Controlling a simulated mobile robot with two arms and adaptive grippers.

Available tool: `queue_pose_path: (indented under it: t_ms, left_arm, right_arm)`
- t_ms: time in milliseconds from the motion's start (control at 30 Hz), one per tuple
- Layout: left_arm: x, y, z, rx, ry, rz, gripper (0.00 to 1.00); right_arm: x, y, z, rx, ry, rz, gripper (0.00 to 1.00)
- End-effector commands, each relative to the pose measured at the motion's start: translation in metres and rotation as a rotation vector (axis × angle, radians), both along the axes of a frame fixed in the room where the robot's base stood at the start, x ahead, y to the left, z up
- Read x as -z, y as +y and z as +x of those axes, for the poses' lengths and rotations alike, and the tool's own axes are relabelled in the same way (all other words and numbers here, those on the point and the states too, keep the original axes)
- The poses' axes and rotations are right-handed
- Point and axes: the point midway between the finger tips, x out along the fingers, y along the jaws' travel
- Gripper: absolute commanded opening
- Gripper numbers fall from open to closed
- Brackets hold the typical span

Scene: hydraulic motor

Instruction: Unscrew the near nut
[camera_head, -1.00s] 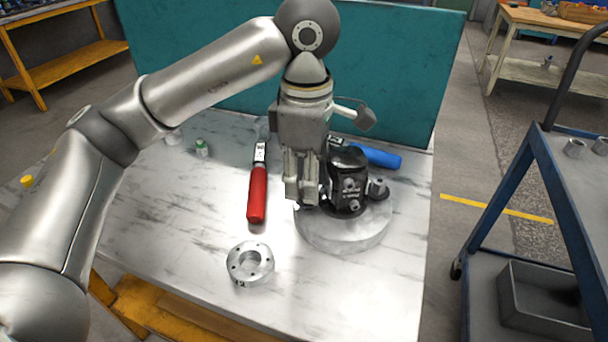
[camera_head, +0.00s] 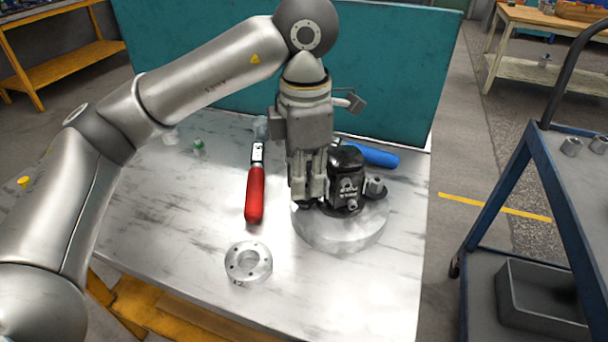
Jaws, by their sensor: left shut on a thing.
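The black hydraulic motor (camera_head: 346,178) stands on a round grey metal base (camera_head: 340,233) on the marble-patterned table. A nut (camera_head: 375,186) shows on the right side of the motor's flange. My left gripper (camera_head: 309,203) points straight down at the left side of the motor, with its fingertips low at the flange. It is shut on the near nut, which its fingers hide almost wholly. My right gripper is not in view.
A red-handled tool (camera_head: 254,195) lies left of the gripper, and a blue-handled one (camera_head: 370,154) lies behind the motor. A metal ring (camera_head: 248,262) lies on the table in front. A teal panel (camera_head: 400,75) closes the back. A blue cart (camera_head: 560,190) stands at right.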

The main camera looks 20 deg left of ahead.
Motion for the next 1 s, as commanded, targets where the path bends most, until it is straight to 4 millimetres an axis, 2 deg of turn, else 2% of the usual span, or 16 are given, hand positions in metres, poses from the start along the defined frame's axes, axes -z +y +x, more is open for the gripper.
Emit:
queue_pose_path:
  t_ms: [233,600,900,933,1000]
  left_arm:
    - [-0.0009,-0.0029,-0.0007,-0.007,0.0,-0.008,0.0]
    - [-0.0019,-0.0027,-0.0007,-0.355,0.001,-0.008,0.0]
    - [-0.0019,-0.0024,-0.0005,-0.396,0.003,-0.008,0.0]
    - [-0.0019,-0.0024,-0.0005,-0.396,0.003,-0.008,0.17]
    - [-0.0019,-0.0024,-0.0005,-0.396,0.003,-0.008,0.26]
  right_arm:
    - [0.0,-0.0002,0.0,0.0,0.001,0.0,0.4]
    - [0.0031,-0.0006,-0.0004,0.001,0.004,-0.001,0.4]
    - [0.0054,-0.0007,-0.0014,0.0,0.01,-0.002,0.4]
    - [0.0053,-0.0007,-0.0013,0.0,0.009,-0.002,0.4]
    - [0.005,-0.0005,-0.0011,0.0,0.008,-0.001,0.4]
